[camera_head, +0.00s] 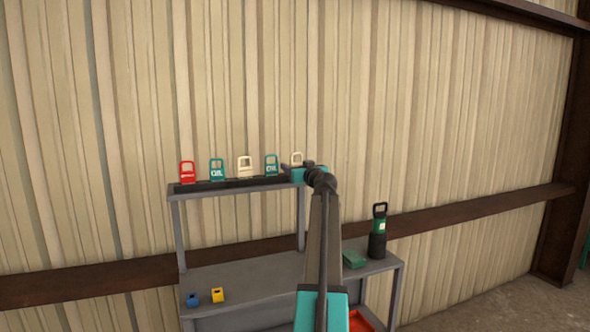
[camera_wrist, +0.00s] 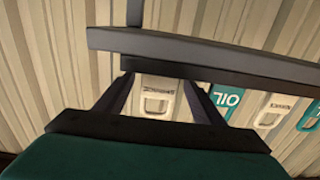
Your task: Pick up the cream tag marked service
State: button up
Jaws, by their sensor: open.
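Two cream tags stand in the row on the upper shelf. One cream tag (camera_head: 245,168) is mid-row and also shows at the right of the wrist view (camera_wrist: 272,112). The other cream tag (camera_head: 297,158) is at the right end, partly hidden behind my gripper (camera_head: 291,167). In the wrist view this right-end tag (camera_wrist: 155,103) appears between the two dark fingers of my gripper (camera_wrist: 158,88). The fingers are open, one on each side of it in the picture; I cannot tell contact. Its small dark lettering is upside down and too blurred to read surely.
A red tag (camera_head: 187,173) and teal OIL tags (camera_head: 217,170) (camera_head: 271,166) share the black rack (camera_head: 230,184). Below, the bench holds blue (camera_head: 192,300) and yellow (camera_head: 217,295) blocks, a green box (camera_head: 354,259) and a dark lantern-like object (camera_head: 378,240). A ribbed wall stands close behind.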

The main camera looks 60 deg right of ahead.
jog(key=c, duration=1.1)
jog(key=shift+r, duration=0.1)
jog(key=shift+r+b, duration=0.8)
jog(key=shift+r, duration=0.7)
jog(key=shift+s+a+r, duration=0.1)
jog(key=shift+s+r, duration=0.05)
jog(key=w+a+r+b+v, duration=0.1)
jog(key=b+v, duration=0.3)
jog(key=v, duration=1.1)
jog(key=shift+a+r, duration=0.3)
jog(key=shift+a, duration=0.35)
